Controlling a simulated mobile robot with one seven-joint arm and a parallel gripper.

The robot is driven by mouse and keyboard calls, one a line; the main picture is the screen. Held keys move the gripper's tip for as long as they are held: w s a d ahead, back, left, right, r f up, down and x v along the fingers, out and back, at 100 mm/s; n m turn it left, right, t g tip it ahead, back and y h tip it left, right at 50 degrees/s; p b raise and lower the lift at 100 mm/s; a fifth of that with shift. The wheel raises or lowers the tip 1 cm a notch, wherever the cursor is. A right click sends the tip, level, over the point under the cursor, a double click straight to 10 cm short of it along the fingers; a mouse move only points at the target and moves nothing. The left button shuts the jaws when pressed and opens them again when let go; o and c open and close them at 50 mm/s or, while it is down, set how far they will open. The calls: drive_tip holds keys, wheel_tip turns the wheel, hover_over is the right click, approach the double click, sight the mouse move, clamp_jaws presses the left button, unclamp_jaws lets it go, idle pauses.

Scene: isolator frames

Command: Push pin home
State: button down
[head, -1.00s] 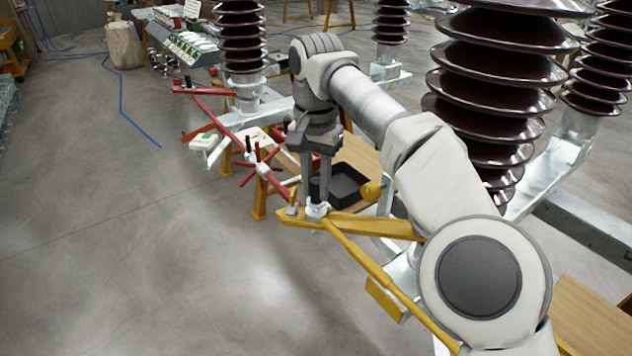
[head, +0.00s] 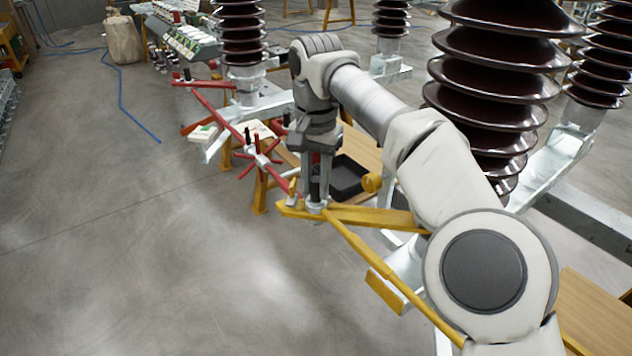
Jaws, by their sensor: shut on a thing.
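My gripper (head: 318,197) points down over the end of the yellow bar (head: 365,216) near the middle of the head view. Its dark fingers are shut on a small pale metal pin (head: 317,207) at the joint where the yellow bar meets a yellow rod (head: 365,258). The fingers hide most of the pin, so I cannot tell how deep it sits. The pin looks upright, with its visible part at the top face of the bar.
A red bar with a spoked red handle (head: 260,160) stands close left of my gripper. A black tray (head: 347,178) lies behind it on a wooden surface. Large brown ribbed insulators (head: 495,70) rise at the right.

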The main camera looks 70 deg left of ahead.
drive_tip(key=shift+f, duration=0.1)
drive_tip(key=c, duration=0.6)
unclamp_jaws()
wheel_tip(320, 180, up, 18)
drive_tip(key=p, duration=1.3)
drive_tip(key=shift+f, duration=0.25)
drive_tip(key=shift+s, duration=0.1)
